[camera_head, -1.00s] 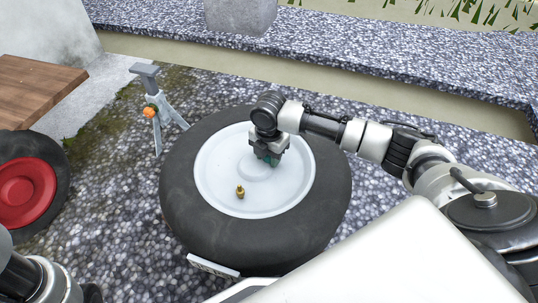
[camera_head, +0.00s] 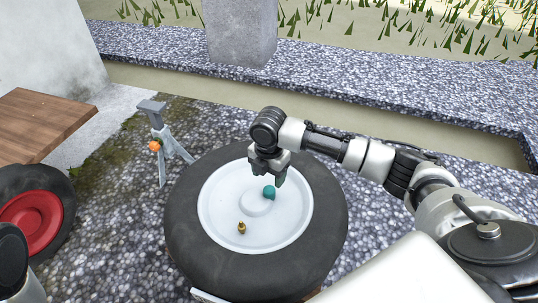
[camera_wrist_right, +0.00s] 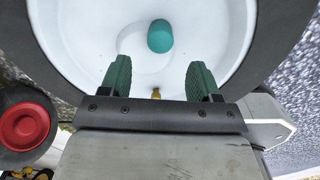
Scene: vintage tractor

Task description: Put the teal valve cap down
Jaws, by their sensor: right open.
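The teal valve cap (camera_head: 269,192) rests on the pale wheel disc (camera_head: 222,208) of the black tyre lying flat, near the raised centre. It also shows in the right wrist view (camera_wrist_right: 160,36), beyond the fingertips and apart from them. My right gripper (camera_head: 270,172) is open and empty just above and behind the cap; its two green fingers (camera_wrist_right: 160,75) stand wide apart in the right wrist view. A small brass fitting (camera_head: 241,228) stands on the disc in front of the cap. It shows in the right wrist view (camera_wrist_right: 156,93) too. My left gripper is not visible; only part of my left arm shows at the lower left.
A grey stand (camera_head: 163,140) with an orange knob is left of the tyre (camera_head: 190,250). A wooden bench (camera_head: 40,122) and a red-hubbed wheel (camera_head: 32,222) are further left. A stone block (camera_head: 241,32) stands behind. Gravel surrounds the tyre.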

